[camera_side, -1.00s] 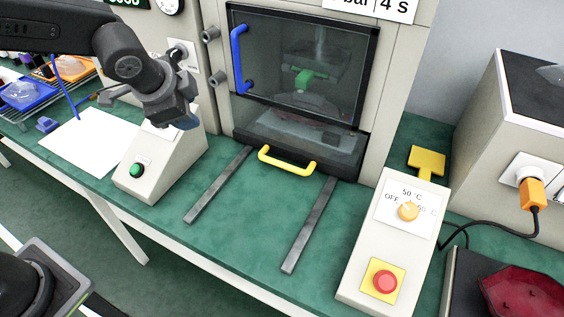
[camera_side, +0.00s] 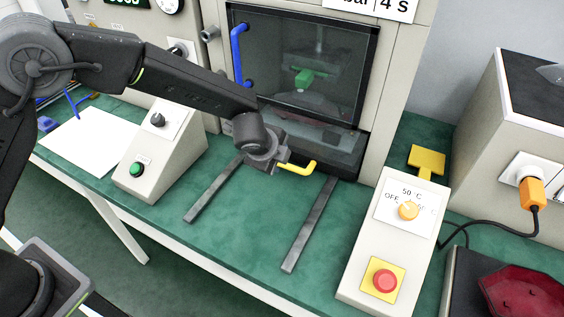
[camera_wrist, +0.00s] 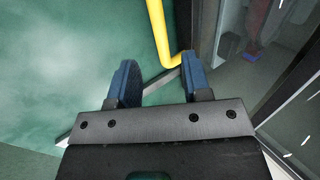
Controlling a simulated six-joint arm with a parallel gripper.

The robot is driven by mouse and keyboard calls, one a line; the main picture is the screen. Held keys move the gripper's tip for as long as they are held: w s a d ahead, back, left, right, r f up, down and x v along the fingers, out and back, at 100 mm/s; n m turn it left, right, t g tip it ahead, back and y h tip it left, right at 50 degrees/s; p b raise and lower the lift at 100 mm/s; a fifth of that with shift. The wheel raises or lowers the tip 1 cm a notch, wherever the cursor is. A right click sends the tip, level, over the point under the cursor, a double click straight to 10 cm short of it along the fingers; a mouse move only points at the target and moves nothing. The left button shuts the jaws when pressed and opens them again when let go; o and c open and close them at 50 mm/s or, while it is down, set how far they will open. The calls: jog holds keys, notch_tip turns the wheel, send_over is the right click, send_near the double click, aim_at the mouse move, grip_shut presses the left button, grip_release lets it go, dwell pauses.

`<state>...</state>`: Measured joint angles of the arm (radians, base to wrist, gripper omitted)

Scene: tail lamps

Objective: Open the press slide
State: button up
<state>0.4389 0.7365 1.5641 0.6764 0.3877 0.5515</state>
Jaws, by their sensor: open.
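The press slide (camera_side: 340,146) is the low drawer-like front under the press window, and it sits in the press. Its yellow handle (camera_side: 299,169) sticks out in front; the left part of the handle is hidden behind my gripper in the side view. My gripper (camera_side: 274,166) is at the left end of the handle. In the wrist view my gripper (camera_wrist: 160,82) shows two blue fingers apart with nothing between them. The yellow handle (camera_wrist: 160,35) runs just beyond the fingertips there, nearer the right finger. Contact cannot be told.
Two dark rails (camera_side: 310,225) lie on the green table (camera_side: 245,225) before the press, with clear table between them. A blue handle (camera_side: 238,55) is on the window door above. A control box with a green button (camera_side: 137,169) stands left; one with a red button (camera_side: 384,281) stands right.

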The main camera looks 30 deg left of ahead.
jog(key=x, duration=0.6)
jog(key=shift+w+f, duration=0.25)
jog(key=shift+f, duration=0.1)
jog(key=shift+c, duration=0.3)
grip_shut()
